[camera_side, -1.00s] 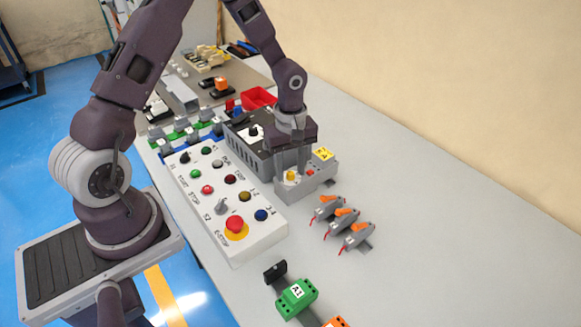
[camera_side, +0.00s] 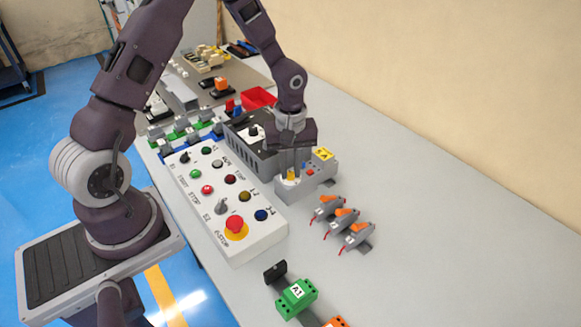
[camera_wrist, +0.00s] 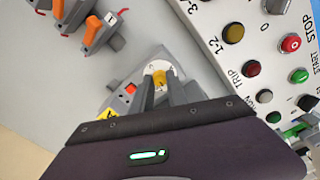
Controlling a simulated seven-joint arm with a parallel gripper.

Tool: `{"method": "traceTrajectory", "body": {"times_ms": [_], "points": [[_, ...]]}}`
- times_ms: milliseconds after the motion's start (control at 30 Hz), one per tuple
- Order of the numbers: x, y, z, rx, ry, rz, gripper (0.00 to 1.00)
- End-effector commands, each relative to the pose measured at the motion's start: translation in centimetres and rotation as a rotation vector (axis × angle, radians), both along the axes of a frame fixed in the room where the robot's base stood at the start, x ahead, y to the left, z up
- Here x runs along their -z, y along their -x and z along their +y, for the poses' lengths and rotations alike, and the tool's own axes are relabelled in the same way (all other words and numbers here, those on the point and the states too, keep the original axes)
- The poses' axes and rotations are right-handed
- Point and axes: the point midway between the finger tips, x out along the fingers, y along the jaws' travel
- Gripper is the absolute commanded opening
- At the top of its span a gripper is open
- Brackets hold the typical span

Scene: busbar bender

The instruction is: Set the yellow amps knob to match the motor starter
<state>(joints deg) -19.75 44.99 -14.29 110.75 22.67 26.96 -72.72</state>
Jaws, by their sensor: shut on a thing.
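The motor starter (camera_side: 311,188) is a grey block on the table with a yellow label on top, just right of the control panel. Its yellow amps knob (camera_side: 291,176) sits on its top face and also shows in the wrist view (camera_wrist: 159,77) on a white round dial. My gripper (camera_side: 287,178) points down over the starter. In the wrist view its two fingers (camera_wrist: 160,88) are shut on the yellow knob. The fingers hide part of the knob and dial, and I cannot read the dial marks. A red button (camera_wrist: 130,88) is beside the dial.
The white control panel (camera_side: 207,226) with coloured buttons and a red emergency stop stands close left of the starter. Several grey devices with orange levers (camera_side: 345,218) lie to the right. A green terminal block (camera_side: 297,297) is at the front. The table's right side is clear.

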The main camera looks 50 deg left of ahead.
Motion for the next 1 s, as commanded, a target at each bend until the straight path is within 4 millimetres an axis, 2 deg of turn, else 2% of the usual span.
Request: {"method": "traceTrajectory", "body": {"times_ms": [1000], "points": [[-0.08, -0.01, -0.06, 0.962, 0.000, -0.001, 0.00]]}}
